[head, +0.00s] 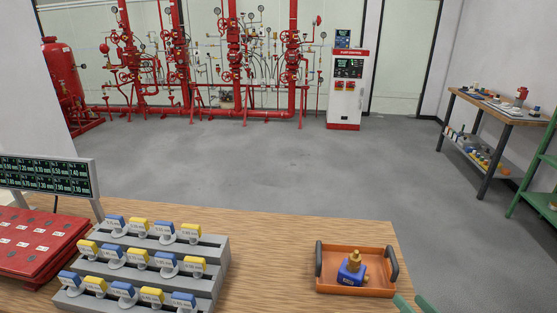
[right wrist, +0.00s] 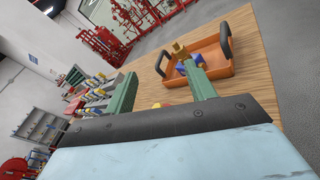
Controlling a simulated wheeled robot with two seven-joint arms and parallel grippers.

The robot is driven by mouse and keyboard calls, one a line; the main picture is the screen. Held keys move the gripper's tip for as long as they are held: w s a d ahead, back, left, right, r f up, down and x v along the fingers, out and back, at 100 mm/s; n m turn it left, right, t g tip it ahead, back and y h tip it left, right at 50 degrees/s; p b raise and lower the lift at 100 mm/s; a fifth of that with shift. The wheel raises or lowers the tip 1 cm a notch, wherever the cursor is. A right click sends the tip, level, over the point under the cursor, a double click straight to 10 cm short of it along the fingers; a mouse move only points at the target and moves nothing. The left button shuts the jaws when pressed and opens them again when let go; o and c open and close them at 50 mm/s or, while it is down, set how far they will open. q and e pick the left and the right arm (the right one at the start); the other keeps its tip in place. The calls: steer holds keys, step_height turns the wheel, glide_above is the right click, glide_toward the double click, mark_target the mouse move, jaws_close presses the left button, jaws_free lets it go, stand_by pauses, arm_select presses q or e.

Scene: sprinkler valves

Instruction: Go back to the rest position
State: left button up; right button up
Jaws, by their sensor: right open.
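My right gripper (head: 413,304) shows only as green fingertips at the bottom edge of the head view, right of and nearer than the orange tray (head: 330,289). A blue and brass valve (head: 351,270) sits in the tray, apart from the fingers in the head view. In the right wrist view one finger partly covers the valve (right wrist: 179,50). My left gripper is in neither view.
A grey stepped rack (head: 214,255) holds blue and yellow tagged pieces on the wooden table (head: 270,250). A red board (head: 40,240) and a display (head: 50,176) are at left. Red pipework (head: 235,60), a cabinet (head: 347,90) and a side bench (head: 500,108) stand beyond open floor.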

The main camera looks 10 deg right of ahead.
step_height(320, 180, up, 3)
steer(key=s+d+m+t+h, duration=0.1)
steer(key=d+m+h, duration=0.35)
steer(key=m, duration=0.75)
steer(key=s+a+f+m+g+h, duration=0.1)
steer(key=s+f+m+g+h, duration=0.45)
steer(key=m, duration=0.65)
steer(key=s+a+f+m+g+y, duration=0.2)
steer(key=s+a+m+g+y, duration=0.15)
steer(key=s+a, duration=0.2)
steer(key=s+a+f+m+g+y, duration=0.3)
steer(key=s+a+m+g, duration=0.15)
steer(key=a, duration=0.25)
step_height(320, 180, down, 28)
steer(key=s+f+g+b, duration=0.1)
steer(key=s+g+b, duration=0.1)
steer(key=b, duration=0.2)
arm_select(q)
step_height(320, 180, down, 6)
steer(key=b, duration=0.2)
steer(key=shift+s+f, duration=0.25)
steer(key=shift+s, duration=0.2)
arm_select(e)
steer(key=s+d+f+n, duration=0.1)
steer(key=s+d+f, duration=0.1)
steer(key=s+f, duration=1.3)
steer(key=shift+s+d+f+g, duration=0.15)
steer(key=shift+s+f+g, duration=0.3)
steer(key=shift+f, duration=0.4)
